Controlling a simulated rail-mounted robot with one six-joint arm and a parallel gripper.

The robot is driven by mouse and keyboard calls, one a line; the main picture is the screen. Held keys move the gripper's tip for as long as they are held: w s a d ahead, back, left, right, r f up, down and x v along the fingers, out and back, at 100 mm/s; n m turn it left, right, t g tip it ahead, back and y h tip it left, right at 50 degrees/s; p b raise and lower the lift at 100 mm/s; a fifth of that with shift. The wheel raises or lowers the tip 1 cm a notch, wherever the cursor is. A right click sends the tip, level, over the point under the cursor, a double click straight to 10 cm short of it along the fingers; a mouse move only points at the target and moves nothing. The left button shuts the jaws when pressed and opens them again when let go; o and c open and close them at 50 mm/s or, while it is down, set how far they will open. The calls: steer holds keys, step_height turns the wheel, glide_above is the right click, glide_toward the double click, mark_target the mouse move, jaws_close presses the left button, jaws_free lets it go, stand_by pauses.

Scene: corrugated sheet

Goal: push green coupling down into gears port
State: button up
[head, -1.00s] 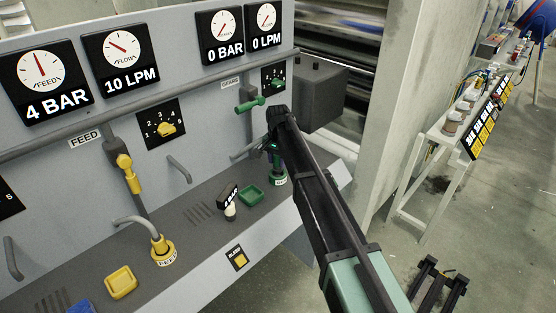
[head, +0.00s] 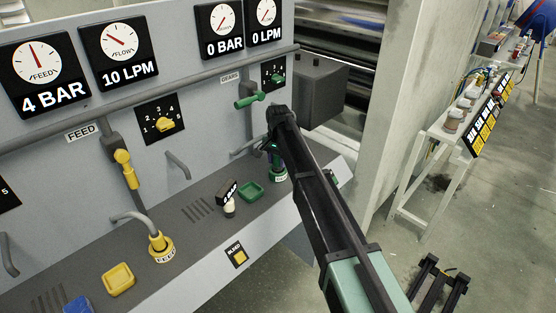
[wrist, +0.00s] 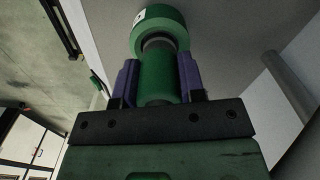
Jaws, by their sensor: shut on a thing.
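The green coupling (wrist: 156,78) is between the two purple fingers of my gripper (wrist: 157,84) in the wrist view, and the gripper is shut on it. Just beyond the coupling is the green ring of the gears port (wrist: 160,30). A dark grey neck shows between them. In the head view the green port (head: 278,176) stands on the grey ledge at the right end of the panel, directly below my gripper (head: 274,151). My arm hides much of the coupling there. I cannot tell how deep the coupling sits in the port.
A green tray (head: 251,192) and a white-and-black 4 bar piece (head: 228,205) are left of the port. A green valve handle (head: 250,101) and the gears dial (head: 274,75) are above it. The yellow feed hose (head: 160,243) is further left. A grey box (head: 315,92) is behind my arm.

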steer(key=shift+f+b, duration=0.95)
steer(key=shift+f, duration=0.1)
steer(key=o, duration=1.1)
steer(key=shift+r, duration=0.1)
step_height(320, 180, up, 11)
steer(key=p, duration=1.1)
